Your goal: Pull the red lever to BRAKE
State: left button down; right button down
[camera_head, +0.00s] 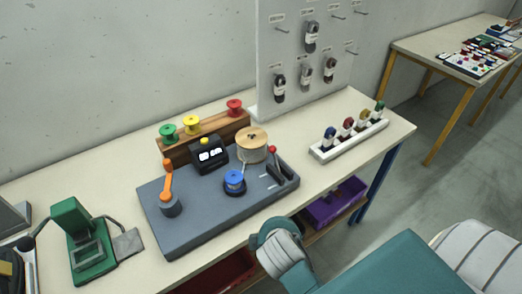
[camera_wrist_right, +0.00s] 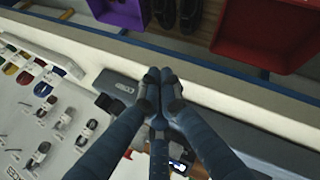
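The red-knobbed lever (camera_head: 272,150) stands at the right end of the grey machine base (camera_head: 205,222), in a dark slotted housing (camera_head: 284,171). Small pale marks lie beside the slot; I cannot read them. My right gripper (camera_wrist_right: 163,80) shows in the right wrist view with its fingertips together and nothing visible between them. It is over the bench's front edge area, apart from the lever as far as I can see. In the head view my right arm comes in from the lower right, in front of the bench. My left gripper is not in view.
A white rack (camera_head: 348,141) stands to the right, a pegboard (camera_head: 300,60) behind. A purple bin (camera_head: 335,203) sits below.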

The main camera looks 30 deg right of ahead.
aim_at(267, 165)
jog(key=w+r+n, duration=0.1)
jog(key=w+r, duration=0.1)
jog(key=w+d+r+n+t+h, duration=0.1)
jog(key=w+r, duration=0.1)
jog(key=w+d+r+n+t+h, duration=0.1)
jog(key=w+r, duration=0.1)
jog(key=w+r+n, duration=0.1)
jog(key=w+r+n+t+h, duration=0.1)
jog(key=w+r, duration=0.1)
jog(key=w+a+r+n+h, duration=0.1)
jog(key=w+r, duration=0.1)
jog(key=shift+w+r+n+t, duration=0.1)
jog(key=shift+w+n+t, duration=0.1)
jog(key=shift+n+t, duration=0.2)
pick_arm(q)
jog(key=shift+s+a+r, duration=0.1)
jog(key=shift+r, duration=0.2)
pick_arm(e)
jog(key=shift+w, duration=0.1)
